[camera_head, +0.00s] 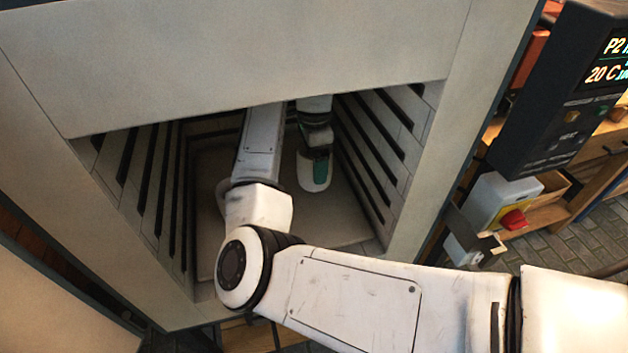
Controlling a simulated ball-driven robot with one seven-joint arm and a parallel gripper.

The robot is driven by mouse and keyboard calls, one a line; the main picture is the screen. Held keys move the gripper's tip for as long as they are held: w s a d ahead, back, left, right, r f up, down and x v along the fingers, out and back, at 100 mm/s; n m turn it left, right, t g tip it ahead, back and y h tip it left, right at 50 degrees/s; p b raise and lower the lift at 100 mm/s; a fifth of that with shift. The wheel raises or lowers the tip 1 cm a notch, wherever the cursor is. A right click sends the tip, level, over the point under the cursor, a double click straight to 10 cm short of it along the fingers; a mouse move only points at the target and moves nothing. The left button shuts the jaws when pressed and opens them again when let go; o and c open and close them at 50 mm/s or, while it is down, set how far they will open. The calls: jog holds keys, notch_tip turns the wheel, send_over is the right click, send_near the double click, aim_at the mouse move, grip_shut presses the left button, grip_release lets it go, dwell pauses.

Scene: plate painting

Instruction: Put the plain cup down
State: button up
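My arm reaches into the open chamber of a kiln (240,55). The hand end of my arm, white with a teal panel, hangs inside the chamber, over the right part of the pale floor slab (345,218). My gripper (314,182) is partly in view there, but I cannot make out its fingers or whether they are open or shut. I see no plain cup in this view; the upper front of the kiln and my own arm hide part of the chamber.
Grooved kiln walls (385,140) stand close on both sides of my arm, and the kiln's upper front hangs over it. A dark control box (545,110) with a lit display and a grey switch box with a red knob (513,219) are at the right.

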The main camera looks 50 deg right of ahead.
notch_tip(320, 180, down, 6)
jog(key=shift+s+f, duration=0.1)
jog(key=shift+f, duration=0.4)
jog(key=o, duration=1.1)
jog(key=shift+f, duration=0.15)
jog(key=shift+r, duration=3.9)
